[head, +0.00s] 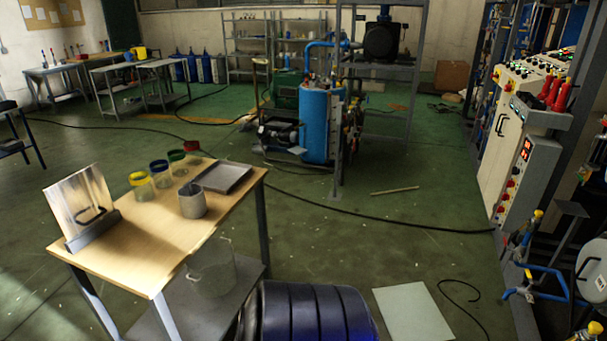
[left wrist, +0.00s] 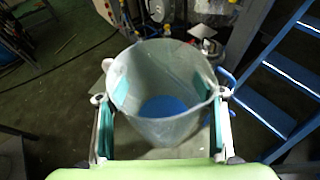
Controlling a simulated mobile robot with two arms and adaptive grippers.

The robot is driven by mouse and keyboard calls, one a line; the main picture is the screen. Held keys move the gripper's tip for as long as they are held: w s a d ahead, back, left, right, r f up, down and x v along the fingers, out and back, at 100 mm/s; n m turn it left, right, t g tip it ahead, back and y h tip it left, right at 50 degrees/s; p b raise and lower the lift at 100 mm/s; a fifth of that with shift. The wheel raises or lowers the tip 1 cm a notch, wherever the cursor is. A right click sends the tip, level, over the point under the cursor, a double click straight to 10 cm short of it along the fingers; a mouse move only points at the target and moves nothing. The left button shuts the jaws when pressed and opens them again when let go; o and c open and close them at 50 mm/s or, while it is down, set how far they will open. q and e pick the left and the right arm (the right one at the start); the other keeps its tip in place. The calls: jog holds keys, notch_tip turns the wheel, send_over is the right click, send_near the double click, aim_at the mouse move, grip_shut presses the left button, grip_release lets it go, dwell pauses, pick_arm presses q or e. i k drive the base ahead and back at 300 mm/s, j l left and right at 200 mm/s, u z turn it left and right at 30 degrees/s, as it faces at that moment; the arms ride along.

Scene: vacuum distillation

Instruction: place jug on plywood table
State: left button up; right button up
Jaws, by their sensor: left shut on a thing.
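A translucent grey jug (left wrist: 165,92) fills the middle of the left wrist view, its open mouth facing the camera. My left gripper (left wrist: 161,97) is shut on it, with one finger on each side of its wall. A blue patch shows at the jug's bottom; I cannot tell if it is liquid. The plywood table (head: 150,240) stands at the left in the head view, with clear wood at its front. A translucent bucket-like vessel (head: 211,270) shows by its lower shelf. Neither gripper shows in the head view.
The tabletop holds a metal plate in a stand (head: 82,205), several coloured-rim jars (head: 142,187), a grey cup (head: 192,201) and a grey tray (head: 222,177). Blue steps (left wrist: 285,85) rise at right in the wrist view.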

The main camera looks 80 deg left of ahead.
aim_at(154, 207)
jog(key=k+j+u, duration=0.15)
jog(key=u, duration=0.3)
jog(key=k+j+u, duration=0.1)
jog(key=j+u, duration=0.2)
jog(key=u, duration=0.15)
jog(key=k+j+u, duration=0.1)
jog(key=j+u, duration=0.2)
jog(key=u, duration=0.15)
jog(key=j+u, duration=0.3)
jog(key=u, duration=0.15)
jog(key=j+u, duration=0.15)
jog(key=j, duration=0.65)
jog(key=i+j+u, duration=0.1)
jog(key=j, duration=0.65)
